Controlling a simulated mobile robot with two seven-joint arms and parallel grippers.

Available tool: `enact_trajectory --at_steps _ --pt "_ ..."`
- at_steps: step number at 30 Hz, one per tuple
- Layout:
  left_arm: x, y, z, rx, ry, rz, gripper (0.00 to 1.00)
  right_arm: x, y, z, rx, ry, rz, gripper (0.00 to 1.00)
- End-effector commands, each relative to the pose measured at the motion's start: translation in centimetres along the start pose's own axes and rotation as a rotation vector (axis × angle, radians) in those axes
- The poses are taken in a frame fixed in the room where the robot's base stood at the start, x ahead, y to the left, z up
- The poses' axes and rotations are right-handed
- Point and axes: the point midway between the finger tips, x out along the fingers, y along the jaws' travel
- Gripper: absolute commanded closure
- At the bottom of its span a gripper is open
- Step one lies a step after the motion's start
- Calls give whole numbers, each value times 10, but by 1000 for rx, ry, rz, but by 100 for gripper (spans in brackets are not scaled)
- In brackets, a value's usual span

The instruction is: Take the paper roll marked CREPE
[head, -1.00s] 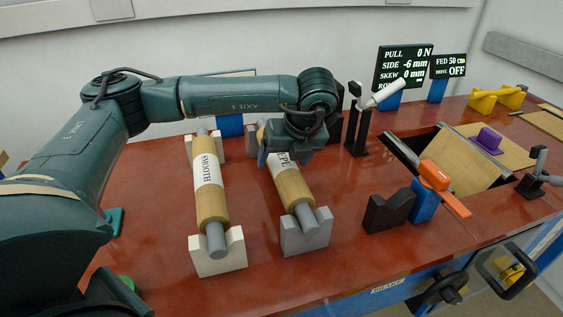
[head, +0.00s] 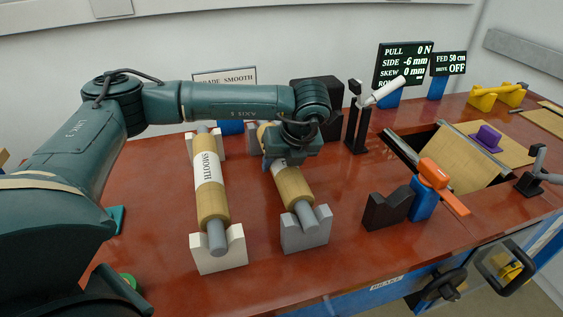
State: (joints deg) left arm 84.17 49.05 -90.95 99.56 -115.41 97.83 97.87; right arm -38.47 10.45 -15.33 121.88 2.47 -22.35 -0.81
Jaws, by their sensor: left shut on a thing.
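The right-hand paper roll (head: 292,187), tan on a grey core, lies in a grey V-block (head: 306,238). Its label, which read "...EPE" a second ago, is now hidden by my left gripper (head: 279,163). That gripper has come down over the roll's middle from above and is shut on it; its fingertips are mostly hidden. The roll's near core end still sits in the V-block. Beside it on the left, the roll marked SMOOTH (head: 211,200) lies in white V-blocks (head: 219,258). My right gripper is not in view.
A sign reading "...ADE SMOOTH" (head: 226,78) stands behind my arm. To the right are a black V-block (head: 388,209), an orange-handled blue block (head: 432,174), a black stand with a white handle (head: 358,120) and display screens (head: 402,65). The red tabletop's front (head: 330,272) is clear.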

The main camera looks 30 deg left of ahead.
Motion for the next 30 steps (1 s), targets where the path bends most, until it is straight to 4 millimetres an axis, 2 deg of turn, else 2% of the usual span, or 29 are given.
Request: enact_trajectory --at_steps 1,10,18,23,30 --pt "0 0 0 0 0 0 68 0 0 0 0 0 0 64" --pt "-2 0 1 -1 -2 -3 92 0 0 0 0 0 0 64" --pt "-5 0 3 -2 -3 -4 92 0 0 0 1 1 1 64" --pt "-24 3 10 -2 -3 -8 92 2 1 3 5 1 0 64" --pt "-66 10 28 -4 -4 -6 92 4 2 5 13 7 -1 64"
